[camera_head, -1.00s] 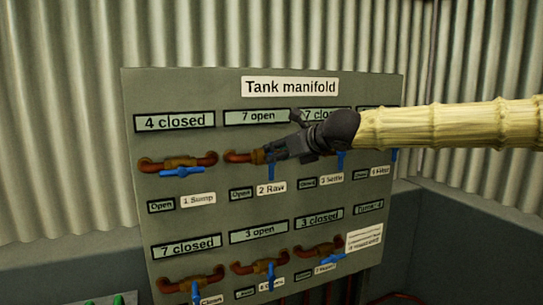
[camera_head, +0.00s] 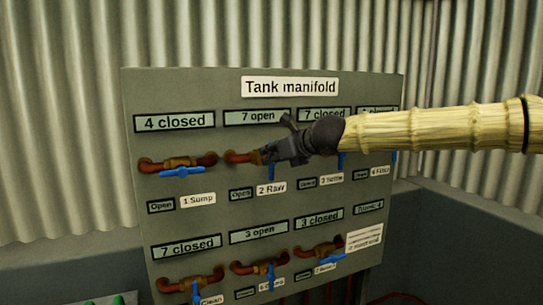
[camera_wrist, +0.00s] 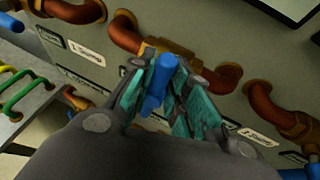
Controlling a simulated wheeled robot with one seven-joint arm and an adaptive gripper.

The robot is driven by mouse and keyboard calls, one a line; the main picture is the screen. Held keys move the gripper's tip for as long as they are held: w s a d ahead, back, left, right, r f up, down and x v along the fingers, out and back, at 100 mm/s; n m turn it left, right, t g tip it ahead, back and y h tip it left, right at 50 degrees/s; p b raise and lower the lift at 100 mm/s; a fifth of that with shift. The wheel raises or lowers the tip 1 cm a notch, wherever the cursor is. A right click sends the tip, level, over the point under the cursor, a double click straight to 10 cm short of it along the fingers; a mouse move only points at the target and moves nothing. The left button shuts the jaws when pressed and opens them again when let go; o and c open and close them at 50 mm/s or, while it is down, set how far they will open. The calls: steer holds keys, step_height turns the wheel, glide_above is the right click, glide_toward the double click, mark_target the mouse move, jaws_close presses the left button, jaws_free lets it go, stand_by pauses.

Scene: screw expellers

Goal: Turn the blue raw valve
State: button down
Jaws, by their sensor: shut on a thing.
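The 2 Raw valve sits on the top row of the manifold panel, second from left, on a copper pipe (camera_head: 240,156). Its label (camera_head: 271,187) reads "2 Raw", with "Open" beside it and "7 open" on the display above. My gripper (camera_head: 270,157) is at this valve, reaching in from the right. In the wrist view, its teal-padded fingers (camera_wrist: 164,95) are shut on the blue handle (camera_wrist: 160,78), which shows between them. In the head view, the gripper hides most of the handle.
The Tank manifold panel (camera_head: 215,222) carries two rows of valves. The 1 Sump valve's blue handle (camera_head: 182,171) lies level to the left. Neighbouring valves to the right are partly hidden by my arm. Green pipes (camera_wrist: 22,90) show at the wrist view's left.

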steer(key=shift+s+a, duration=0.1)
steer(key=shift+a, duration=0.1)
steer(key=shift+s+a+n+h+p, duration=0.1)
steer(key=shift+a+n+h+p, duration=0.05)
steer(key=shift+n+h+p, duration=0.7)
steer(key=shift+s+a+f+n+h+p, duration=0.1)
steer(key=shift+a+n+h+p, duration=0.25)
steer(key=shift+n+h, duration=0.35)
steer(key=shift+s+a+f+n+t+h, duration=0.1)
steer(key=shift+f+n+t+h, duration=0.1)
steer(key=shift+n+t+h, duration=0.4)
steer(key=shift+a+f+n+t+h, duration=0.1)
steer(key=shift+f+n+h, duration=0.25)
steer(key=shift+n, duration=0.55)
steer(key=shift+s+a+f+n+t+h, duration=0.1)
steer(key=shift+n+t+h, duration=0.2)
steer(key=shift+n+h, duration=0.4)
steer(key=shift+f, duration=0.15)
steer(key=c, duration=1.6)
jaws_free()
steer(key=shift+o, duration=0.8)
steer(key=shift+w, duration=0.1)
